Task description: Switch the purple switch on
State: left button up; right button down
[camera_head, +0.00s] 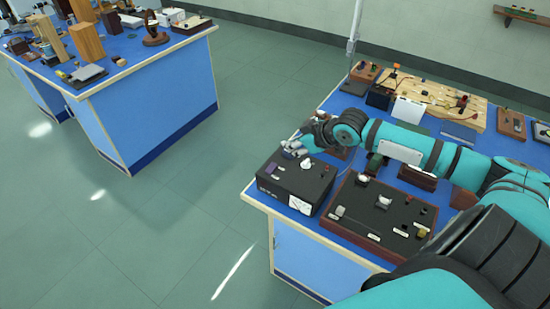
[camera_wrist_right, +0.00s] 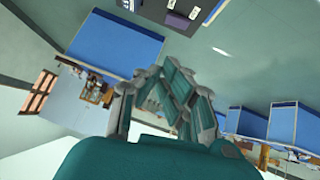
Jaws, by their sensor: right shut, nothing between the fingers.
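A black box (camera_head: 312,180) with a white dial on its front stands at the near left corner of the right bench. A small purple switch (camera_head: 271,169) sits on its top, near the left end. My right gripper (camera_head: 296,149) is shut and empty, above and just behind the box, apart from the purple switch. In the right wrist view the gripper's fingers (camera_wrist_right: 165,78) are folded together. A small purple patch (camera_wrist_right: 178,21) shows near that view's top edge, on a dark box. My left gripper is in neither view.
A dark panel (camera_head: 359,224) with knobs and labels lies right of the black box. A wooden board (camera_head: 430,98) with parts lies at the bench's back. My right arm crosses above the bench. Another cluttered blue bench (camera_head: 150,100) stands at left, with open floor between.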

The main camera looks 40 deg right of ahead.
jog(key=p, duration=0.2)
send_over(275, 166)
jog(key=f, duration=0.6)
jog(key=shift+a+f, duration=0.2)
jog(key=shift+a, duration=0.1)
jog(key=f+p, duration=0.1)
jog(key=f, duration=0.2)
jog(key=shift+d+f, duration=0.3)
jog(key=shift+f, duration=0.35)
